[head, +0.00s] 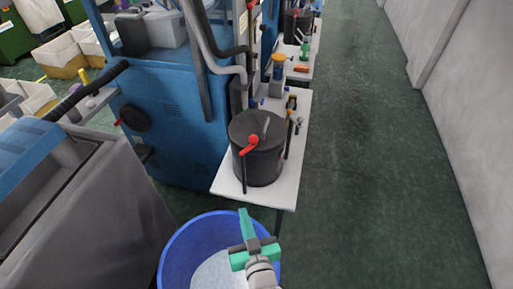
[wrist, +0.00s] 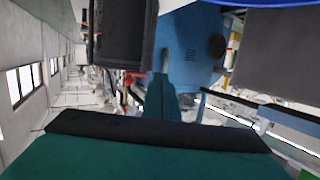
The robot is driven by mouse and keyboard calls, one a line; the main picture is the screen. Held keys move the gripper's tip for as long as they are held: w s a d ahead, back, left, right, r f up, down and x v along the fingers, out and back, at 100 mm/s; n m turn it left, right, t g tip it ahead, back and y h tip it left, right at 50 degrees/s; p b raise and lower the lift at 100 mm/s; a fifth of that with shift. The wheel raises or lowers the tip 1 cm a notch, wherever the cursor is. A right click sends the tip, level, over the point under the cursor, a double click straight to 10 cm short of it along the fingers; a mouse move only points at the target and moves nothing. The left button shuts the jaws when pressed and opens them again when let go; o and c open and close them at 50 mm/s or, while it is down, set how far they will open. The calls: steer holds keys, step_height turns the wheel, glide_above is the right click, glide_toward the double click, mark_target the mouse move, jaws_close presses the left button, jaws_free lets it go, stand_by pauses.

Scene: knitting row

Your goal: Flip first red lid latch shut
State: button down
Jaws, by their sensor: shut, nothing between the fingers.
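A dark round pot (head: 257,165) with a flat lid stands on a small white table in the head view. A red latch (head: 250,145) sits on the lid's near edge, with a knob at its upper end. A grey handle stands up at the lid's middle. My green gripper (head: 243,212) is shut and empty, below and in front of the pot, above a blue bucket. It is apart from the latch. In the wrist view my fingers (wrist: 165,75) show together; a small red part near them is too unclear to name.
The blue bucket (head: 182,247) stands before the white table (head: 228,180). Small bottles and tools lie behind the pot. A blue machine (head: 175,110) is at the left, a grey bin (head: 90,220) nearer. The green floor at right is clear. A second dark pot (head: 297,23) stands farther back.

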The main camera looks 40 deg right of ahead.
steer(key=h, duration=0.1)
glide_toward(256, 140)
steer(key=x, duration=0.6)
steer(key=shift+w+a+f, duration=0.15)
steer(key=shift+a+f, duration=0.15)
steer(key=shift+w, duration=0.1)
steer(key=shift+w+d, duration=0.55)
steer(key=shift+w, duration=0.35)
steer(key=shift+s+d, duration=0.15)
steer(key=shift+s, duration=0.05)
steer(key=shift+s, duration=0.1)
steer(key=s+r, duration=0.2)
steer(key=s, duration=1.1)
steer(key=shift+a+r, duration=0.25)
steer(key=shift+r, duration=0.1)
